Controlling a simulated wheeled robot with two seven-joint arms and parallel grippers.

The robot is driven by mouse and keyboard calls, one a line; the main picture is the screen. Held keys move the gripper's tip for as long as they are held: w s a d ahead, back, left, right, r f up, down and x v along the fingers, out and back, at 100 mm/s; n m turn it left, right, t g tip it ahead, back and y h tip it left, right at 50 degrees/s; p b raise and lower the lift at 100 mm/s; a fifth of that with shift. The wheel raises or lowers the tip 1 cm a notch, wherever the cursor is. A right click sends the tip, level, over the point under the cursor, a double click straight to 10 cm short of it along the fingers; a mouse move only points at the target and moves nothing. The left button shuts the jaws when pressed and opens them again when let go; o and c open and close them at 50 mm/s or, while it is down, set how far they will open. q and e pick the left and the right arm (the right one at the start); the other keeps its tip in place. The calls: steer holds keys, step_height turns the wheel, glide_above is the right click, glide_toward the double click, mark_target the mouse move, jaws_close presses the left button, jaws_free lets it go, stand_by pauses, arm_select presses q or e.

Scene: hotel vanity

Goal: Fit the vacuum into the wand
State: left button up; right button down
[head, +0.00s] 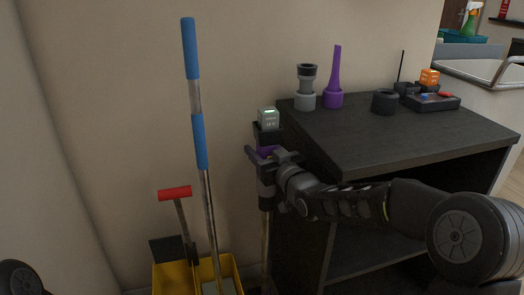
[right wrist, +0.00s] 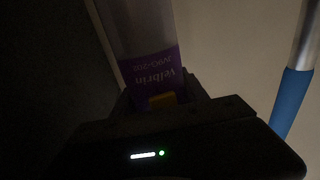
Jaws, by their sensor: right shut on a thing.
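The vacuum (head: 268,120) is upright beside the left side of the dark cabinet, with a grey top block and a lit green strip. My right gripper (head: 264,158) is shut on its purple and dark body. The wand (head: 265,250) is a thin, upright metallic tube directly below the gripper. My gripper hides the place where vacuum and wand would meet, so I cannot tell whether they are joined. My left gripper is not in view.
The dark cabinet (head: 400,140) carries a grey nozzle (head: 305,88), a purple crevice tool (head: 334,85), a black round piece (head: 385,101) and a charger tray (head: 432,101). A yellow mop bucket (head: 168,278) with a blue-gripped pole (head: 200,140) stands to the left.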

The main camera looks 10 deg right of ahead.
steer(key=shift+d+f+b, duration=0.1)
steer(key=shift+f+b, duration=0.25)
steer(key=shift+f, duration=0.3)
steer(key=c, duration=1)
jaws_free()
steer(key=shift+o, duration=0.6)
steer(key=shift+f, duration=0.1)
steer(key=o, duration=0.4)
steer(key=shift+r, duration=0.3)
steer(key=shift+f, duration=0.1)
steer(key=shift+r, duration=0.3)
step_height(320, 180, up, 10)
steer(key=p, duration=0.3)
steer(key=shift+f, duration=0.2)
